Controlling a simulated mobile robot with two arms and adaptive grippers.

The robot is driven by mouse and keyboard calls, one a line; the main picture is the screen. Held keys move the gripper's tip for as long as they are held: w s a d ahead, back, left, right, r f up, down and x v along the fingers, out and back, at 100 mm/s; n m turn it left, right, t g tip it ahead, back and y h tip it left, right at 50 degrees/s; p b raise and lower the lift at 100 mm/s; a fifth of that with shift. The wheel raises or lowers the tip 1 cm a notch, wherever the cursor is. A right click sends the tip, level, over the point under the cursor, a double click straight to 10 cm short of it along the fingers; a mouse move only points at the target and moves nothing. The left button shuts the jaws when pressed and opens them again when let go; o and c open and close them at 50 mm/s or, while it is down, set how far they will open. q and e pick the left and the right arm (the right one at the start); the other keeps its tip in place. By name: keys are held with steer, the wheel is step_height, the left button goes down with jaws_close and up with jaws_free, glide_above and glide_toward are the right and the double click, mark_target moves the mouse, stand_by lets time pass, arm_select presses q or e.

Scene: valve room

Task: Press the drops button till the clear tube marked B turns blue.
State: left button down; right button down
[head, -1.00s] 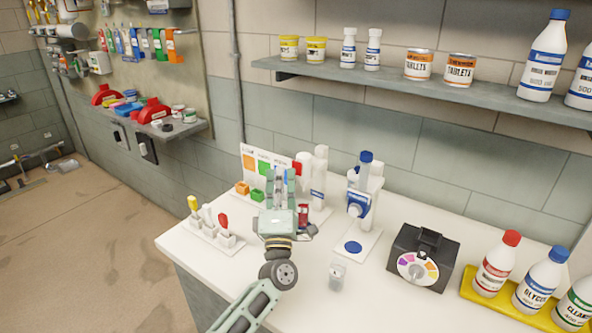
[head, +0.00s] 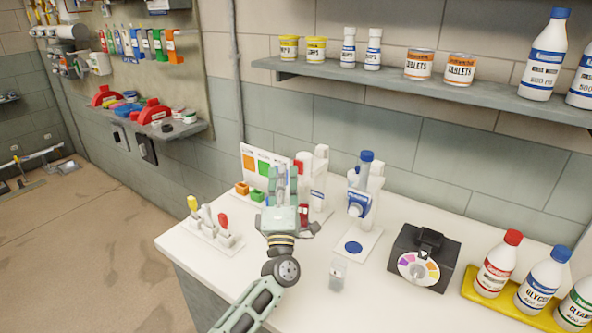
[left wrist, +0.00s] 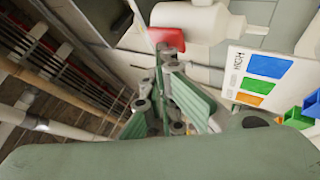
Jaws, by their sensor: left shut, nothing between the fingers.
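My left gripper (head: 282,172) is shut and empty in front of the white dispenser (head: 320,165) at the back of the counter. A red part (head: 298,166) shows on this dispenser's left side; the left wrist view shows a red block (left wrist: 166,37) just beyond my fingertips (left wrist: 165,55). I cannot tell whether they touch. A second dispenser (head: 358,203), white with a blue cap, stands to the right. A small clear container (head: 338,272) stands in front; I cannot read any mark on it. No tube marked B can be made out. My right gripper is not in view.
A colour card (head: 262,163) stands behind small orange (head: 242,188) and green blocks. A rack with yellow, white and red handles (head: 215,238) is at left. A black box with a colour dial (head: 424,258) and a yellow bottle tray (head: 468,290) are at right.

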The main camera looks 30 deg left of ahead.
arm_select(q)
steer(key=shift+s, duration=0.15)
steer(key=shift+s+p, duration=0.45)
steer(key=shift+s, duration=0.3)
steer(key=s+p, duration=0.2)
steer(key=s, duration=0.3)
steer(key=shift+a, duration=0.2)
stand_by(0.9)
